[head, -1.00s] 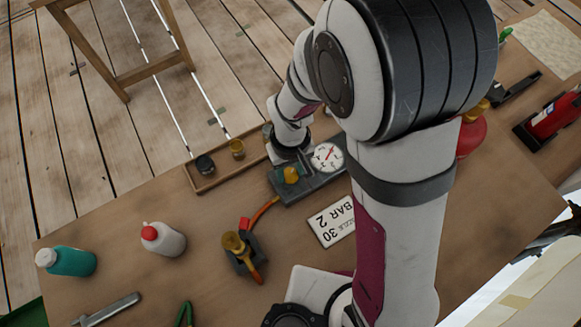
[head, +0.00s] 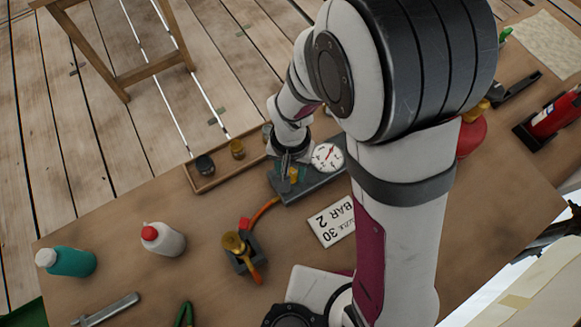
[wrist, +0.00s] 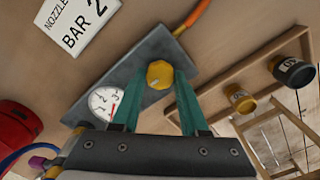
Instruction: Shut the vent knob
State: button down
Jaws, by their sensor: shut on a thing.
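The yellow vent knob (wrist: 159,75) sits on a dark grey block (wrist: 147,45) beside a round white gauge (wrist: 103,102) with a red needle. My gripper (wrist: 157,80) has its two teal fingers on either side of the knob and is shut on it, seen in the wrist view. In the head view my gripper (head: 292,172) is over the block (head: 318,186) and hides most of the knob. The gauge (head: 328,157) shows just right of the gripper there.
A wooden tray (head: 205,186) with a black jar (head: 205,165) and a brass one (head: 237,149) lies left of the block. An orange hose (head: 262,211) runs to a brass nozzle (head: 235,243). A red extinguisher (head: 556,115) is at right.

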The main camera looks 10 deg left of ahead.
aim_at(291, 174)
dwell(0.4)
jog(key=shift+c, duration=2.1)
grip_release()
notch_tip(291, 174, up, 16)
jog(key=s+d+m+y, duration=0.1)
jog(key=s+d+m, duration=0.4)
jog(key=s+d, duration=0.7)
jog(key=shift+s+d+r+m+y, duration=0.15)
jog(key=shift+d+r+m+y, duration=0.2)
jog(key=shift+d, duration=0.6)
